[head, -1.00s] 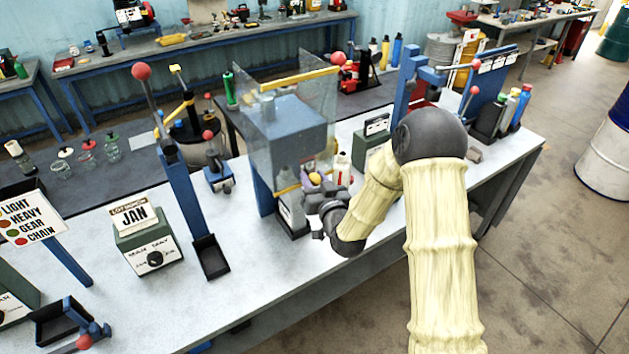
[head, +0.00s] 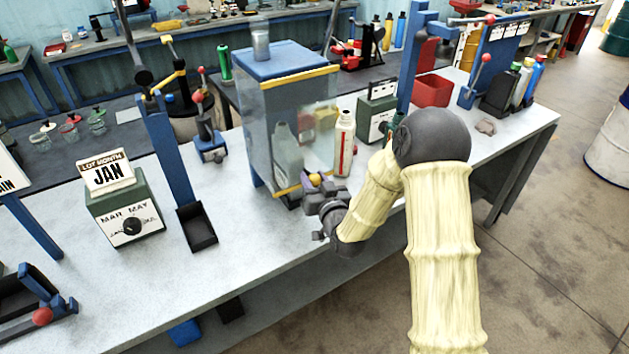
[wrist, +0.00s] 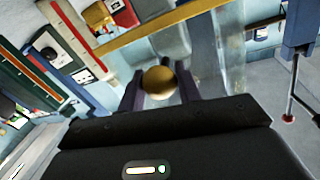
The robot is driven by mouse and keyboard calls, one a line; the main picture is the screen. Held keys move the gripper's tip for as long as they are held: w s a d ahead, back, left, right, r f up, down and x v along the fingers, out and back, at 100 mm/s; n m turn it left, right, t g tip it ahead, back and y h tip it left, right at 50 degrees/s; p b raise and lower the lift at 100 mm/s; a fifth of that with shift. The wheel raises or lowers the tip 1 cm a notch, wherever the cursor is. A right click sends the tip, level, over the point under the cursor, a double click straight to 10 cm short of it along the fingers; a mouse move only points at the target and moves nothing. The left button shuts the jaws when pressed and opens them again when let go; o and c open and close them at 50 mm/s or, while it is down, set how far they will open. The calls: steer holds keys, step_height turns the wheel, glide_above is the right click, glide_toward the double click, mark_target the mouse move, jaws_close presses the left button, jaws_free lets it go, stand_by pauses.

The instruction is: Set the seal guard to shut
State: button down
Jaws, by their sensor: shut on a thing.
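The seal guard (head: 320,118) is a clear panel with yellow strips at top and bottom, on the front of a blue-topped sealer (head: 275,60). Its top strip is level with the sealer's front top edge, and its lower strip (head: 287,190) is close to the sealer's base. A grey bottle (head: 286,150) shows behind the panel. My gripper (head: 316,183) is at the guard's lower right. In the wrist view, its dark purple fingers (wrist: 159,88) are shut on a yellow ball knob (wrist: 159,81). The knob's join to the guard is hidden.
A white bottle with a red stripe (head: 343,145) stands just right of the guard. A grey can (head: 261,40) stands on the sealer. A green JAN dial box (head: 125,215) and a lever post (head: 173,165) are to the left. The front bench top (head: 255,245) is clear.

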step_height(320, 180, down, 10)
steer(key=b, duration=0.8)
steer(key=shift+d, duration=0.15)
steer(key=c, duration=1)
jaws_free()
steer(key=shift+f, duration=0.1)
steer(key=shift+r, duration=0.2)
steer(key=shift+b, duration=0.3)
